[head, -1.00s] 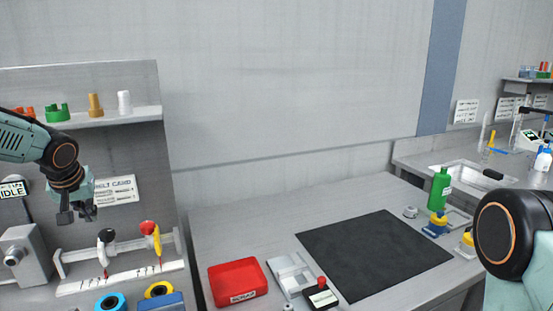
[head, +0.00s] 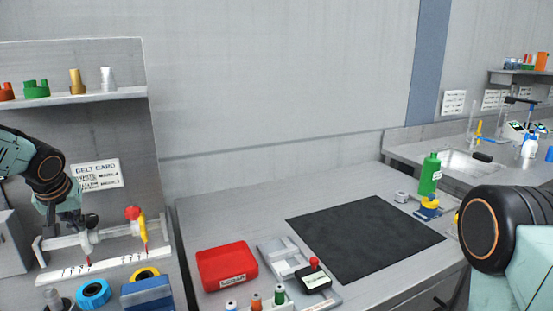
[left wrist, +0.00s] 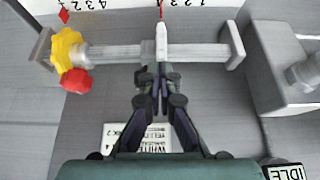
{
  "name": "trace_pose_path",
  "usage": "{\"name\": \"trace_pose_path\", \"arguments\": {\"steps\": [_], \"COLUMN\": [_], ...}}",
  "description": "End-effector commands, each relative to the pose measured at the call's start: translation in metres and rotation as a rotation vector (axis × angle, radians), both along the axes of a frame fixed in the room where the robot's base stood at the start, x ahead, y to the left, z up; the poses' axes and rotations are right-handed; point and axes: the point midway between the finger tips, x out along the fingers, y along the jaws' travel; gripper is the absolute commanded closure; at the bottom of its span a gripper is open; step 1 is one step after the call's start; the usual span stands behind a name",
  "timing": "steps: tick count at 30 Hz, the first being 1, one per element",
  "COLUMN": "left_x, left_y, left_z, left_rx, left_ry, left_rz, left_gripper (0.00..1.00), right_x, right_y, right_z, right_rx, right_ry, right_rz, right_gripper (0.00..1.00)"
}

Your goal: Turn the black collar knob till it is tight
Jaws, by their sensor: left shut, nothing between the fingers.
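My left gripper (head: 70,216) hangs over the rail on the left-hand bench, at the white collar (head: 87,241). In the left wrist view the fingers (left wrist: 157,80) are close together and shut, with their tips just in front of the white collar (left wrist: 161,45). I cannot make out the black collar knob apart from the dark fingers, so its angle and any contact are hidden. The grey rail (left wrist: 205,53) carries the white collar and a yellow collar (left wrist: 67,47) with a red knob (left wrist: 76,80).
A scale strip (head: 110,271) lies along the rail. The belt card (head: 96,175) is on the panel behind. A blue ring (head: 94,292), a yellow ring (head: 145,274) and a blue block (head: 148,294) sit in front. A red tray (head: 226,267) stands to the right.

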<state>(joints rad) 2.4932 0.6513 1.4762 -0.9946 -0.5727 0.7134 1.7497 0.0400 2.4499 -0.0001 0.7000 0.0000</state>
Motion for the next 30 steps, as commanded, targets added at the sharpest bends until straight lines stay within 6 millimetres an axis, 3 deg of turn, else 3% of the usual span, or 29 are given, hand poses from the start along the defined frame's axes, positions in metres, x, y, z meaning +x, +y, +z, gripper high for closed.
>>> {"name": "trace_pose_path", "arguments": {"steps": [30], "left_x": [0.0078], "left_y": [0.0008], "left_z": [0.0025], "left_rx": [0.000], "left_ry": [-0.003], "left_rz": [0.000], "left_gripper": [1.00], "right_x": [0.0001], "right_y": [0.0000], "right_z": [0.0084], "right_rx": [0.000], "right_ry": [0.000], "right_rz": [0.000], "right_gripper": [0.60]}}
